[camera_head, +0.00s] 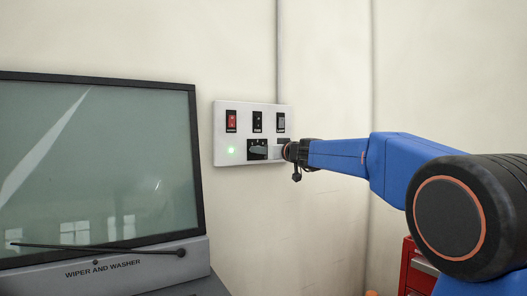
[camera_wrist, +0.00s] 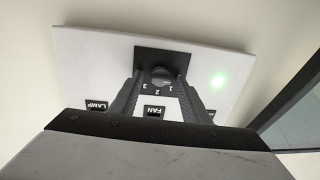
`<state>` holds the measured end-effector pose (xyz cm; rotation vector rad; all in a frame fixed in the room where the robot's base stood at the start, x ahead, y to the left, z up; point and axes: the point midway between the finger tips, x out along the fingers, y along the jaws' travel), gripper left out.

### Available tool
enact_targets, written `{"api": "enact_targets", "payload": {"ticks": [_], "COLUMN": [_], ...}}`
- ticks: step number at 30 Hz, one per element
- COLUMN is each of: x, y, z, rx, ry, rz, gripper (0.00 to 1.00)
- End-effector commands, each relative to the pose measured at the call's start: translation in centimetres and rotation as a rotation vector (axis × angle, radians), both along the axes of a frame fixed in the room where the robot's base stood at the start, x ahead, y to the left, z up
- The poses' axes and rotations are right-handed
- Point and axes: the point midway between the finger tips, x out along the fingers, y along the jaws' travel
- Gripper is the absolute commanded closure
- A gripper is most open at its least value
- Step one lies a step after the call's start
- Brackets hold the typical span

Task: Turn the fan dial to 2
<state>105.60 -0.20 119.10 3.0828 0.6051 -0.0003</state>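The fan dial (camera_wrist: 163,74) is a dark round knob on a black square plate, with the numbers 3, 2 and 1 beside it and a FAN label (camera_wrist: 154,111) in the wrist view. My gripper (camera_wrist: 161,82) is at the dial, one dark finger on each side of it. The fingers are apart, but I cannot tell whether they touch the knob. Its pointer setting is not readable.
The panel carries a red switch (camera_head: 231,121), two more dark switches and a lit green lamp (camera_head: 231,150). A LAMP label (camera_wrist: 96,106) shows in the wrist view. A framed window (camera_head: 95,160) stands left of the panel. A red cabinet (camera_head: 415,268) is at lower right.

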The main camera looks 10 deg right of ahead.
Motion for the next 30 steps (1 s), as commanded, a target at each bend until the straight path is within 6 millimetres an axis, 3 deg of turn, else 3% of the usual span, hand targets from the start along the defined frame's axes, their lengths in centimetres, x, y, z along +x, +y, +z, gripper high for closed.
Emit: {"api": "enact_targets", "payload": {"ticks": [1,5,17,30], "x": [-0.01,-0.01,-0.01,0.02], "y": [0.00,-0.02,-0.07,-0.18], "z": [0.00,0.00,-0.02,-0.12], "rx": [0.000,0.000,0.052,0.375], "ry": [0.000,0.000,0.017,0.122], "rz": [0.000,0.000,-0.001,-0.001], "gripper": [0.67,0.98,0.97,0.97]}}
